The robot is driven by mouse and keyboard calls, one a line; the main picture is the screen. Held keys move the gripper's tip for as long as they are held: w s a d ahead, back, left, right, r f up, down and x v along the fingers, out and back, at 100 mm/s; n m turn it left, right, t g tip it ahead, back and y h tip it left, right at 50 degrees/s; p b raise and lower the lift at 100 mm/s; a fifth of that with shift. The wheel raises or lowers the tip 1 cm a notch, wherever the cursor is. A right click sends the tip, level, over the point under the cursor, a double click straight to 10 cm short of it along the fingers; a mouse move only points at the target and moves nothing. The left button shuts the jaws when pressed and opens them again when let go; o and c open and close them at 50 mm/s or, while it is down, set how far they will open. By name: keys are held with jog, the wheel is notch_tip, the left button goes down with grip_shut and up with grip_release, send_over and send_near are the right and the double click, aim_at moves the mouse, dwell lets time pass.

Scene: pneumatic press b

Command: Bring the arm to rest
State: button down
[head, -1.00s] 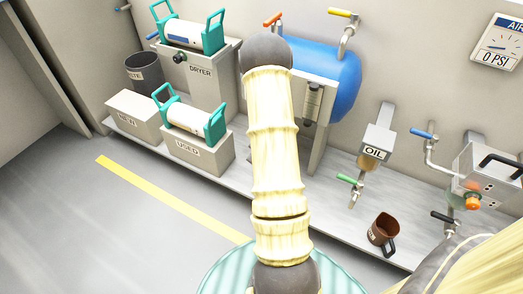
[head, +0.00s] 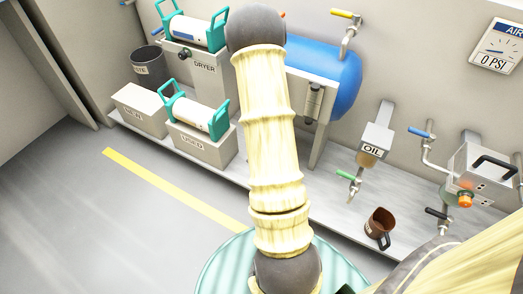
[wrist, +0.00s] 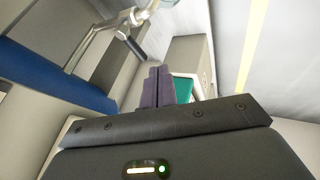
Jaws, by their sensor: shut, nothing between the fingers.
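My gripper (wrist: 157,86) shows in the wrist view, with its two dark fingers pressed together and nothing between them. Behind the fingers are a pale box and a teal piece, partly hidden by the gripper body. In the head view my arm rises through the middle of the picture, and its far end and the gripper are not visible there. The arm covers part of the blue tank (head: 322,75) and of the shelf behind it.
A dryer (head: 195,78) and a USED box (head: 203,145), each with a teal-handled cylinder, stand left of my arm, near a NEW box (head: 139,112) and a bin (head: 147,66). An oil dispenser (head: 376,140) and brown jug (head: 379,226) are right. Grey floor at left is clear.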

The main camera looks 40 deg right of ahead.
jog(key=shift+w+a, duration=0.1)
jog(key=shift+a, duration=0.05)
jog(key=a+r+m+g+y+p, duration=0.15)
jog(key=a+r+p, duration=0.25)
jog(key=a+r, duration=0.85)
jog(key=s+a+r+m+g+y+p, duration=0.1)
jog(key=s+a+r+p, duration=0.15)
jog(key=a+r, duration=0.3)
jog(key=s+a+r+g+y+p, duration=0.1)
jog(key=s+a+r+p, duration=0.1)
jog(key=s+a+r, duration=0.4)
notch_tip(320, 180, up, 38)
jog(key=w+d+p, duration=0.1)
jog(key=p, duration=3.5)
jog(key=shift+w+d+f, duration=0.25)
jog(key=shift+w+d, duration=0.1)
jog(key=shift+w, duration=0.05)
jog(key=shift+w, duration=0.1)
